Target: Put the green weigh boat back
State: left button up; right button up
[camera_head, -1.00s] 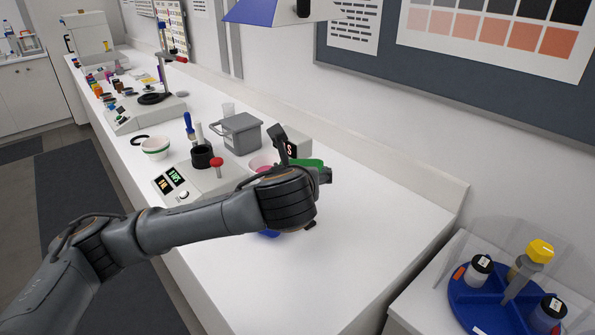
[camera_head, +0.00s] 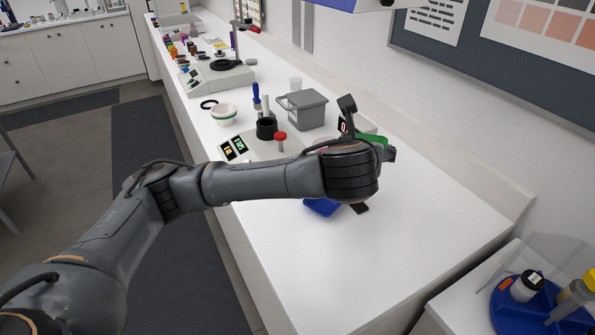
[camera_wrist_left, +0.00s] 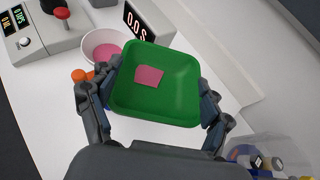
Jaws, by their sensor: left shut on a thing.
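The green weigh boat (camera_wrist_left: 157,100) is a square, shallow tray with a pink patch on its inner floor. It fills the middle of the left wrist view, between the fingers of my left gripper (camera_wrist_left: 158,98), which is shut on it and holds it over the counter. In the head view only a green edge of the boat (camera_head: 376,139) shows beyond my left wrist, which hides most of the gripper. My right gripper is not in view.
A balance display (camera_wrist_left: 135,20) and a pink-filled bowl (camera_wrist_left: 98,46) stand close to the green boat. A grey bin (camera_head: 304,109) stands behind. The counter's near right part (camera_head: 400,245) is clear.

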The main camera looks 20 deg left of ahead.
pick_arm(q)
jog(key=s+a+b, duration=0.1)
jog(key=s+a, duration=0.6)
jog(key=a, duration=0.2)
jog(key=w+a+f+n+g+y+b, duration=0.1)
jog(key=a+f+n+g+y+b, duration=0.3)
jog(key=a+f+n+y+b, duration=0.65)
jog(key=shift+m+g+h, duration=0.3)
jog(key=shift+m+h, duration=0.25)
jog(key=shift+m, duration=0.4)
jog(key=w+a+f+p, duration=0.1)
jog(key=w+a+f, duration=0.2)
jog(key=w+f, duration=0.1)
jog(key=w+a+f+p, duration=0.1)
jog(key=w+a+f, duration=0.1)
jog(key=w+f, duration=0.1)
jog(key=w+a+f+p, duration=0.1)
jog(key=w+a+f, duration=0.2)
jog(key=w+f, duration=0.1)
jog(key=shift+w+a+f+p, duration=0.35)
jog(key=shift+p, duration=0.05)
jog(key=shift+w+a+f, duration=0.1)
jog(key=shift+w+f, duration=0.05)
jog(key=shift+f, duration=1.6)
